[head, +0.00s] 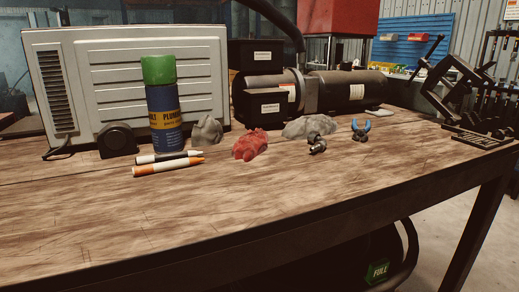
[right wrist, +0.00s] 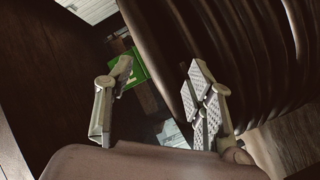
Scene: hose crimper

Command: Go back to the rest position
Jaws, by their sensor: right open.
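My right gripper (right wrist: 162,82) shows in the right wrist view. Its two fingers are spread wide apart with nothing between them. Behind the fingers are dark ribbed surfaces and a green patch (right wrist: 128,68); no object touches the fingertips. Neither gripper shows in the head view, so my left gripper is out of sight.
The wooden table (head: 250,205) has a clear front half. On it stand a spray can (head: 164,110), markers (head: 167,168), a red rag (head: 250,145), a grey rag (head: 308,127), small fittings (head: 316,144), a white metal case (head: 130,75), a black cylindrical machine (head: 345,90) and a dark clamp stand (head: 455,85).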

